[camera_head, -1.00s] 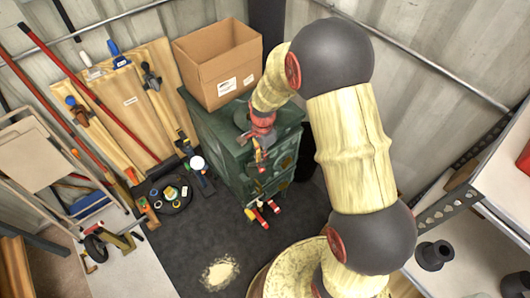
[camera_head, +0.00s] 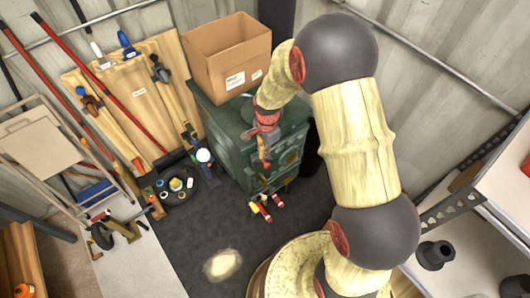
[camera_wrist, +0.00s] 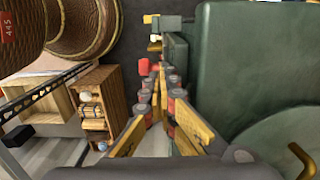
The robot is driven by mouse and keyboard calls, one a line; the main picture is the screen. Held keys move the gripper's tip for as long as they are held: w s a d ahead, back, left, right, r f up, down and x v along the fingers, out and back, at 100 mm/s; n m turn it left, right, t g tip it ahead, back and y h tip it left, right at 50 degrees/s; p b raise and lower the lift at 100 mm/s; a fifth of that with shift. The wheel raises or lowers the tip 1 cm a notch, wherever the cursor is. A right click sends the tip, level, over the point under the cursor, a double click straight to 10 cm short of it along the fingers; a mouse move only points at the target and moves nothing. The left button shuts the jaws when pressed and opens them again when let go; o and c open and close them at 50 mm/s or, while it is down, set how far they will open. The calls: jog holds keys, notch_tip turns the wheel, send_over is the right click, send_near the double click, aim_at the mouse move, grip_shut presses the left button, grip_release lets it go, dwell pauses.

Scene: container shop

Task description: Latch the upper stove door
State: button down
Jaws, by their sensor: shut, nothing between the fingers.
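The dark green stove (camera_head: 228,143) stands near the back wall. Its front faces the lower right in the head view. My gripper (camera_head: 265,158) hangs close to the stove's front edge and hides part of the upper door area. In the wrist view, the shut, empty gripper (camera_wrist: 157,80) has its fingertips just left of the stove's green body (camera_wrist: 250,50). A red knob-like part (camera_wrist: 147,66) shows beside the fingertips. A brass-coloured part (camera_wrist: 152,18) shows beyond them. I cannot tell whether the upper door is latched or whether the fingers touch it.
An open cardboard box (camera_head: 226,58) stands on or behind the stove top. A dark tray of small items (camera_head: 177,186) and leaning tools are to the left. Shelving (camera_head: 470,215) is at the right.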

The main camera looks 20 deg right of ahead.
notch_tip(320, 180, up, 13)
jog(key=d+p, duration=0.2)
jog(key=p, duration=0.3)
jog(key=shift+w, duration=0.35)
jog(key=shift+f, duration=0.15)
